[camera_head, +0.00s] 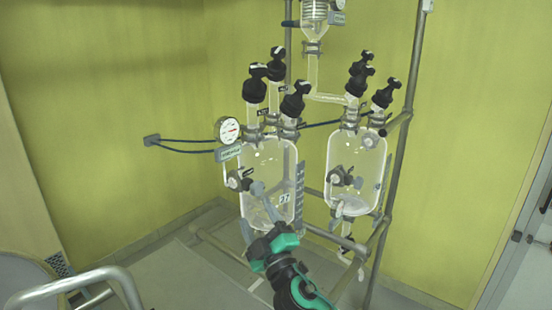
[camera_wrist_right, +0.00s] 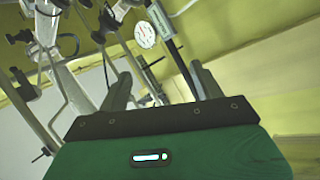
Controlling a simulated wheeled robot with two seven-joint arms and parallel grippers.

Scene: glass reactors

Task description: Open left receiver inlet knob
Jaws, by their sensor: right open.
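The left receiver (camera_head: 262,160) is a clear glass vessel on a metal frame in the head view. Black knobs (camera_head: 295,102) stand on its top necks, several with a pointed handle; labels are too small to tell which one is the inlet knob. My right gripper (camera_head: 252,208) is in front of the lower part of the left receiver, well below these knobs. Its fingers are apart and nothing shows between them. In the right wrist view the gripper (camera_wrist_right: 163,88) points up past the frame with both fingers spread. My left gripper is not in view.
A round gauge (camera_head: 228,130) sits left of the knobs and shows in the wrist view (camera_wrist_right: 145,34). The right receiver (camera_head: 352,165) has its own black knobs (camera_head: 384,93). Pipes of the frame (camera_head: 402,150) stand right. A metal rail (camera_head: 75,281) is at lower left.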

